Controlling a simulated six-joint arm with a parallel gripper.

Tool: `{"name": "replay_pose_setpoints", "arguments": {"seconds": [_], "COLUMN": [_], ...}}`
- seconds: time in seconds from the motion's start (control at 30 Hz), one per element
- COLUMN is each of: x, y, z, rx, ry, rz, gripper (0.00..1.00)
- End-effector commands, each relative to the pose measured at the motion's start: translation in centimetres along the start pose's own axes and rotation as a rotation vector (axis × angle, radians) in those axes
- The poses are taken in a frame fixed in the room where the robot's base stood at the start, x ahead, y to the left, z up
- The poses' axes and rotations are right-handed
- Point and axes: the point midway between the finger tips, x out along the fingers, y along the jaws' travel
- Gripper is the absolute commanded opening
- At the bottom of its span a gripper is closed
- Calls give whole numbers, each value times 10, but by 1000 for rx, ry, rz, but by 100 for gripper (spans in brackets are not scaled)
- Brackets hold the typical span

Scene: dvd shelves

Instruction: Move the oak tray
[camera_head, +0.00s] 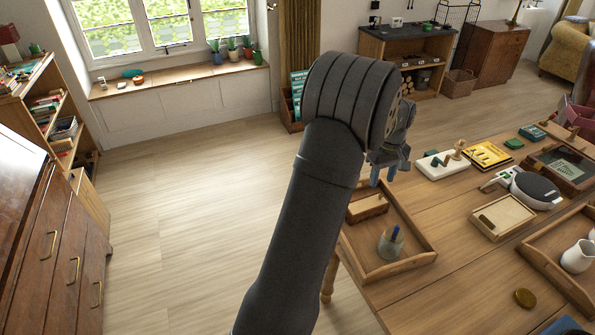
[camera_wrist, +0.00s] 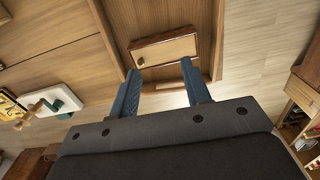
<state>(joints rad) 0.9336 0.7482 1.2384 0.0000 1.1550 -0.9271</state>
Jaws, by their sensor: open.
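Several wooden trays stand on the table, and I cannot tell which one is the oak tray. A large brown tray (camera_head: 402,267) lies at the table's near left edge; its wall also shows in the wrist view (camera_wrist: 218,40). Inside it are a cup with pens (camera_head: 391,243) and, at its far end, a small wooden box (camera_head: 366,208) with a pale top and a dark spot, also seen in the wrist view (camera_wrist: 165,50). My gripper (camera_head: 383,176) is open and empty above that far end. Its blue fingers (camera_wrist: 162,82) point toward the small box, apparently apart from it.
A small pale tray (camera_head: 508,213) and a round-topped grey device (camera_head: 537,190) stand mid-table. Another large tray (camera_head: 548,266) with a white jug (camera_head: 578,257) is at right. A white board (camera_head: 441,165) and yellow board (camera_head: 487,156) lie farther back. Left is open floor.

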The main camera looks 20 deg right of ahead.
Motion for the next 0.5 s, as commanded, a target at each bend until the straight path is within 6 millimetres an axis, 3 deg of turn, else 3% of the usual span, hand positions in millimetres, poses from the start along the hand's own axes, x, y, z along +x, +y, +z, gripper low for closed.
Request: {"name": "replay_pose_setpoints", "arguments": {"seconds": [0.03, 0.2, 0.5], "x": [1, 9, 33], "y": [-3, -24, -89], "z": [0, -2, -1], "rx": [14, 188, 729], "ry": [-1, -1, -2], "rz": [-1, -1, -1], "gripper": [33, 0, 0]}}
